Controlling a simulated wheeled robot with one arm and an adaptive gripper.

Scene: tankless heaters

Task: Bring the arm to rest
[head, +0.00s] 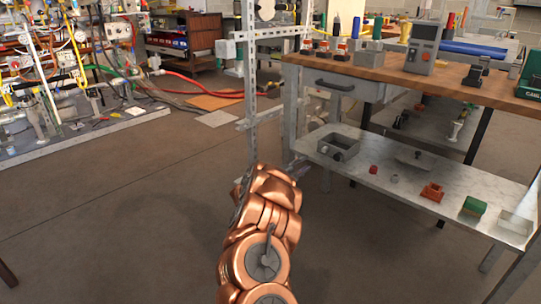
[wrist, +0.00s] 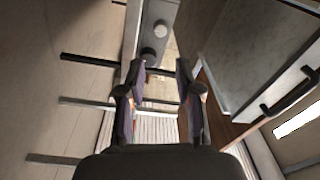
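My gripper (wrist: 162,68) shows in the wrist view with its two fingers apart and nothing between them. In the head view my copper-coloured arm rises from the bottom middle and leans towards the left end of the workbench.
A workbench with a wooden top (head: 390,75) and a lower metal shelf (head: 400,172) stands right of my arm. Small parts, including a green block (head: 474,206), lie on the shelf. A metal post (head: 250,100) stands behind my arm. Floor at left is clear.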

